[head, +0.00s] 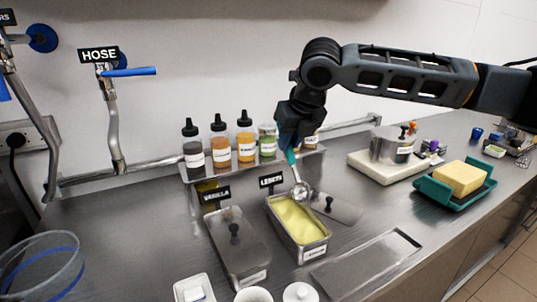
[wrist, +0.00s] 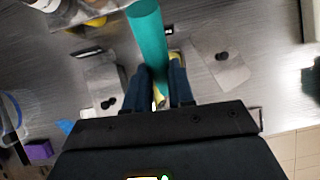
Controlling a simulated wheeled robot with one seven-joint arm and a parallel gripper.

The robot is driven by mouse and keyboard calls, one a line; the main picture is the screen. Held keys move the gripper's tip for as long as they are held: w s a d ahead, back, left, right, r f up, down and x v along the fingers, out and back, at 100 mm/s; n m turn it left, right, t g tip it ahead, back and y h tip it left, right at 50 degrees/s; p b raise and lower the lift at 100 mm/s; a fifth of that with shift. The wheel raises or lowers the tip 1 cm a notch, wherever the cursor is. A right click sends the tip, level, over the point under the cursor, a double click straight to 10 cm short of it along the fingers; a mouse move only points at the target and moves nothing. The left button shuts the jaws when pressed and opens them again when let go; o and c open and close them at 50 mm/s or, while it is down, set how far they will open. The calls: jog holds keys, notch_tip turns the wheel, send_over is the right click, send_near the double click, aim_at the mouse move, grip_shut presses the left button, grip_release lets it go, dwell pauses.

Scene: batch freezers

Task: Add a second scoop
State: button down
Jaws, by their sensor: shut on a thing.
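My gripper (head: 289,143) is shut on the teal handle of a scoop (head: 301,190). In the wrist view, the handle (wrist: 147,38) passes between my gripper's blue fingers (wrist: 160,90). The scoop's silver head hangs down at the back edge of the open lemon tub (head: 313,257), which holds pale yellow ice cream (head: 297,220). I cannot tell whether the head touches the ice cream or holds any. The vanilla tub (head: 237,250) to its left is covered by a lid with a black knob. A white cup (head: 253,295) is cut off at the bottom edge.
Sauce bottles (head: 220,143) stand on a shelf behind the tubs. A loose lid (head: 335,208) lies right of the lemon tub. A white lidded pot (head: 300,293) and square dish (head: 194,289) are in front.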

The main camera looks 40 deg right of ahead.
aim_at(298, 177)
jog(key=shift+w+d+f+b, duration=0.1)
jog(key=shift+w+f+b, duration=0.05)
jog(key=shift+f+b, duration=0.85)
jog(key=shift+w+f+b, duration=0.1)
jog(key=shift+f+b, duration=0.8)
jog(key=shift+f, duration=0.15)
jog(key=shift+s+a+f+b, duration=0.3)
jog(key=shift+s+f+b, duration=0.4)
jog(key=shift+s+b, duration=0.15)
jog(key=shift+s+a+f+b, duration=0.25)
jog(key=shift+s+f+b, duration=0.45)
jog(key=shift+b, duration=0.2)
jog(key=shift+s+a+f+b, duration=0.3)
jog(key=shift+s+f+b, duration=0.35)
jog(key=shift+s+b, duration=0.25)
jog(key=shift+r, duration=0.15)
jog(key=shift+w+p, duration=0.1)
jog(key=shift+p, duration=0.45)
jog(key=w+d+g+y+p, duration=0.2)
jog(key=w+g+y+p, duration=0.1)
jog(key=w+g+p, duration=0.4)
jog(key=shift+w+d+r+g+p, duration=0.35)
jog(key=shift+g+p, duration=0.15)
jog(key=shift+p, duration=1.1)
